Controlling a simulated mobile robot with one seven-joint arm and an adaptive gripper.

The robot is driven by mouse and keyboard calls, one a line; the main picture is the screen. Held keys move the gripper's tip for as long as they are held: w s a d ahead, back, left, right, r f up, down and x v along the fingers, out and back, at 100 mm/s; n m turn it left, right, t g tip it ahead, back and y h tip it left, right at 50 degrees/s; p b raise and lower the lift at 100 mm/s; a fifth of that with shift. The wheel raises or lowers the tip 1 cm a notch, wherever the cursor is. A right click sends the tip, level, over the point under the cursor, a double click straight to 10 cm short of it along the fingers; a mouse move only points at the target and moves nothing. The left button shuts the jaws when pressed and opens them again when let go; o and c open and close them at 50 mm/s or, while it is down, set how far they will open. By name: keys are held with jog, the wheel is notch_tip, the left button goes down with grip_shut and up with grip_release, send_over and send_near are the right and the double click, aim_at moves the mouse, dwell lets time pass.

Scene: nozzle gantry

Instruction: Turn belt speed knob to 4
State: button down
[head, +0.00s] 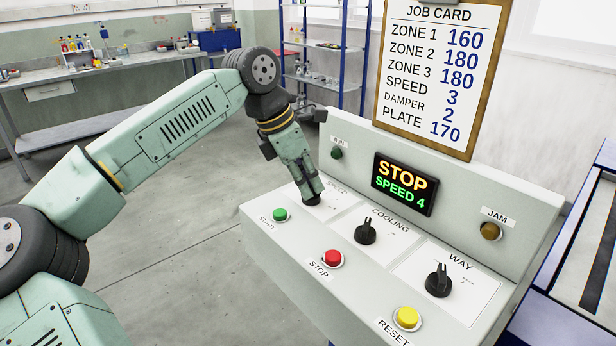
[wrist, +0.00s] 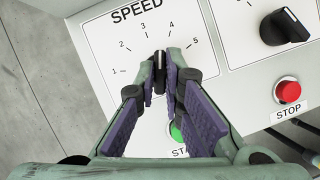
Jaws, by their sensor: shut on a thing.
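The speed knob (wrist: 159,68) is black and sits on a white dial plate (wrist: 100,38) marked SPEED, with numbers 1 to 5. My gripper (wrist: 161,75) is shut on this knob, one finger on each side. Its pointer end shows between the fingertips and faces up toward the 3 and 4 marks; the fingers hide the rest. In the head view my gripper (head: 313,200) covers the knob from above. The display (head: 404,184) reads STOP and SPEED 4.
The cooling knob (head: 365,232) and way knob (head: 438,280) stand to the right. Start (head: 280,215), stop (head: 333,258) and reset (head: 407,318) buttons line the panel's front. A job card (head: 436,75) behind lists speed 3. Green run lamp (head: 337,153) and amber jam lamp (head: 490,231) flank the display.

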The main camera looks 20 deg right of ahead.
jog(key=shift+f+m+g, duration=0.2)
jog(key=shift+m+g, duration=0.3)
jog(key=shift+m, duration=0.7)
jog(key=shift+s, duration=0.1)
jog(key=c, duration=1.7)
grip_release()
jog(key=shift+w+r, duration=0.2)
jog(key=shift+a+r, duration=0.1)
jog(key=shift+r, duration=0.2)
jog(key=v, duration=1.1)
jog(key=shift+w+r, duration=0.1)
